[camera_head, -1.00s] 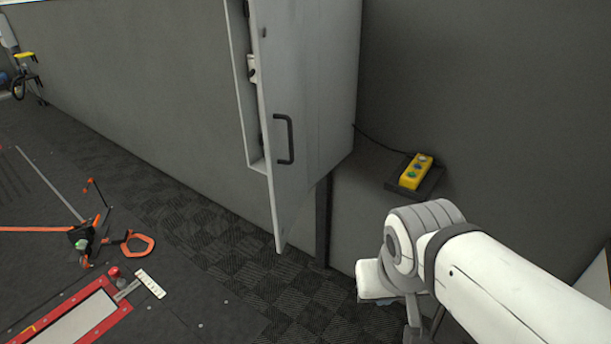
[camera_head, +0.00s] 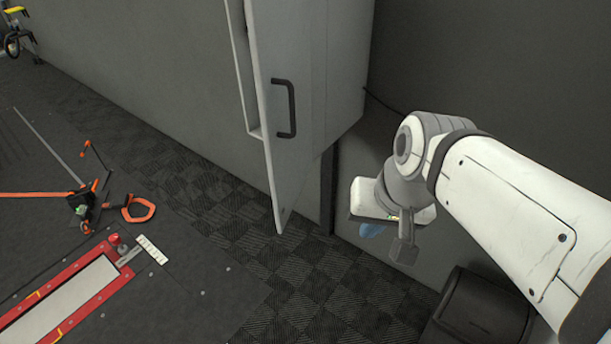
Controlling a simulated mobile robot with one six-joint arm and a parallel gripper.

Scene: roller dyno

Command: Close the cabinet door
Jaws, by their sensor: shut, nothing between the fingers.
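The grey wall cabinet (camera_head: 347,70) stands at the upper middle. Its door (camera_head: 293,165) is open, swung out from the body, with a gap along its left side showing part of the inside. The door has a dark bar handle (camera_head: 285,108). My gripper (camera_head: 403,248) is to the right of the door and apart from it, low in front of the wall. It is shut and empty; its fingers show only in part.
A dark bin-like box (camera_head: 480,310) stands at the lower right below my arm. On the floor at left are a red-framed plate (camera_head: 75,290) and orange-and-black gear (camera_head: 90,205). Checkered floor (camera_head: 300,285) below the door is clear.

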